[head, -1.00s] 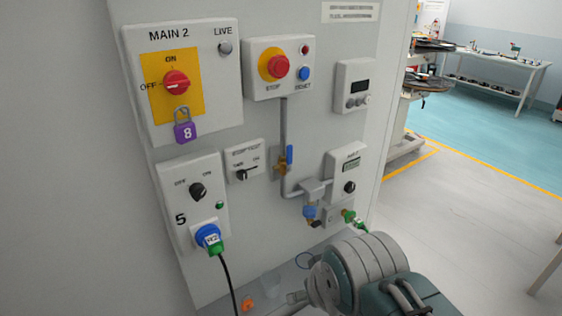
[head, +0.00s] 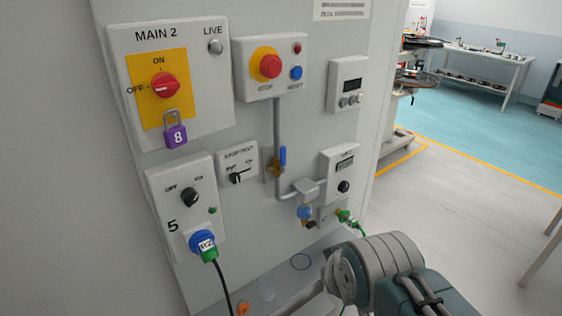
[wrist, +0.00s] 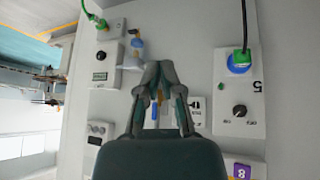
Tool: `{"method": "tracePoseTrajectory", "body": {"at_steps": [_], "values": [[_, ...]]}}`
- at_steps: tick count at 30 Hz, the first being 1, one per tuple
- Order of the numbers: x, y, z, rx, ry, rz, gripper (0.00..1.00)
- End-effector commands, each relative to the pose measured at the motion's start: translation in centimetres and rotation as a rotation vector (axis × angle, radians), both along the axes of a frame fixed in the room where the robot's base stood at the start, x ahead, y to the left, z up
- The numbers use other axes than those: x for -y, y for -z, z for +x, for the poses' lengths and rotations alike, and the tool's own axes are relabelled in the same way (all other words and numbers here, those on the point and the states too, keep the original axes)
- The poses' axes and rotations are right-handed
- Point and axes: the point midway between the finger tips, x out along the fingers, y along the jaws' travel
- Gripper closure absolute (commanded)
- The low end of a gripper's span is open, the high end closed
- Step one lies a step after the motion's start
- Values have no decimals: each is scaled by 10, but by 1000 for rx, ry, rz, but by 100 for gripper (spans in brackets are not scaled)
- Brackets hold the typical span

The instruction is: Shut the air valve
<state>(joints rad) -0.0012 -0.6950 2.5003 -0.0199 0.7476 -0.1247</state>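The air valve (head: 275,168) is a small brass body on the grey vertical pipe, with a blue lever (head: 283,156) standing roughly upright along the pipe. In the wrist view, which shows the panel upside down, the blue lever (wrist: 155,113) and some brass appear between and behind my fingers. My gripper (wrist: 158,70) has its fingertips drawn together and nothing visible held in them. It seems apart from the valve, though the depth is hard to judge. In the head view only my arm shows, at the lower right; the gripper is out of frame there.
The panel carries a red MAIN 2 switch (head: 165,86) with a purple padlock (head: 175,134), a red stop button (head: 270,66), and a blue-green plug (head: 204,244) with a black cable. A regulator (head: 305,211) and green hose fitting (head: 345,216) sit below right of the valve.

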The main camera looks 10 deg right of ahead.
Motion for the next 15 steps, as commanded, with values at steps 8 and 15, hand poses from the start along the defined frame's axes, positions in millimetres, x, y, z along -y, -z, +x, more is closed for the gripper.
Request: {"method": "tracePoseTrajectory", "body": {"at_steps": [8, 15], "values": [[1, -4, 71, 232, -280, -252, 100], [-5, -11, 123, 433, -500, -508, 100]]}}
